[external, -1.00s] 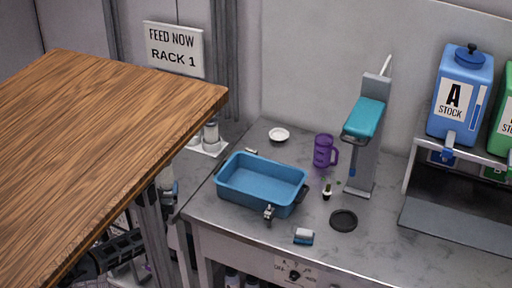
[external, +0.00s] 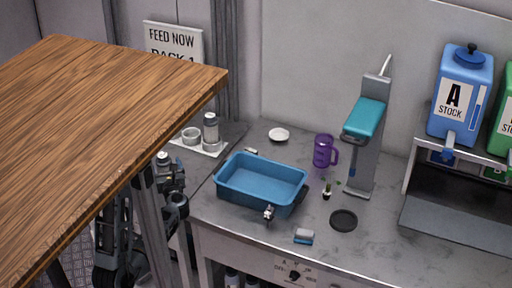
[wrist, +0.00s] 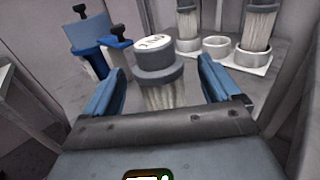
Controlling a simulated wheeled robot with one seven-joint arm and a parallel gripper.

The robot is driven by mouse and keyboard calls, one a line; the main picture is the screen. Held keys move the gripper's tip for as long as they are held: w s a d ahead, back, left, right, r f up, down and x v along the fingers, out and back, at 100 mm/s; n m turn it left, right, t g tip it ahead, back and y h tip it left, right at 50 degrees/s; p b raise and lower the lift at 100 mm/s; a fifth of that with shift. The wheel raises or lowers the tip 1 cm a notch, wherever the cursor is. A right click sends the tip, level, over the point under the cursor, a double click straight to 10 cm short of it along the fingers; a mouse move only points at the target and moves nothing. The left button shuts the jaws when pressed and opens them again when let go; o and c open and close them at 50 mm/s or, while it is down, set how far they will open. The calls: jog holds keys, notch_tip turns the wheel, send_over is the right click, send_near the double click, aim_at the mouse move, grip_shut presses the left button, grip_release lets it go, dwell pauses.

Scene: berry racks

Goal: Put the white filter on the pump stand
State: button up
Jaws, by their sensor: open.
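In the wrist view, a filter (wrist: 160,58) with a white lettered top, grey cap and pale pleated body stands between the two blue fingers of my gripper (wrist: 160,66). The fingers are apart, with a gap on each side of the filter. Its lower part is hidden by the gripper body. Beyond it is a white base (wrist: 228,60) with an empty round cup and two similar grey-capped filters. The base also shows in the external view (external: 212,152). I cannot tell for sure which piece is the pump stand. My arm is low beside the wooden top in the external view.
A wooden top (external: 90,130) fills the left of the external view. To the right, a counter holds a blue basin (external: 262,183), a purple mug (external: 323,150) and a teal-topped stand (external: 364,120). Blue, black-knobbed pieces (wrist: 90,35) stand left of the filter.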

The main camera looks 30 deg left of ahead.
jog(key=p+x, duration=0.1)
jog(key=x, duration=0.3)
jog(key=shift+w+a+f, duration=0.1)
jog(key=shift+a+f, duration=0.05)
jog(key=shift+a, duration=0.05)
